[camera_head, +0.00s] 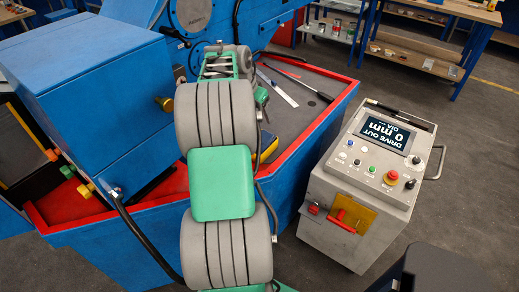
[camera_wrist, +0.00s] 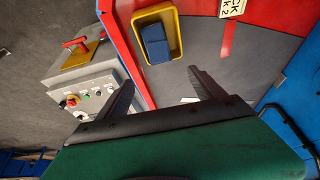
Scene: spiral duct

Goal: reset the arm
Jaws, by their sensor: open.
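My arm, grey and green, reaches up the middle of the head view, over the red-edged tray of the blue machine (camera_head: 90,70). My gripper (camera_wrist: 161,76) shows in the wrist view with its two dark fingers spread apart. Nothing is between them. It is above the grey tray floor, and the fingers point toward a yellow bin (camera_wrist: 176,50) holding a blue block (camera_wrist: 154,44). I cannot make out the fingers in the head view, where the arm hides part of the tray.
A grey control console (camera_head: 370,180) stands right of the machine; its display reads "DRIVE OUT 0 mm". It carries a red emergency button (camera_head: 391,177) and a red lever (camera_head: 343,222). A light ruler (camera_head: 278,88) lies on the tray. Shelved workbenches stand at the back right, beyond open floor.

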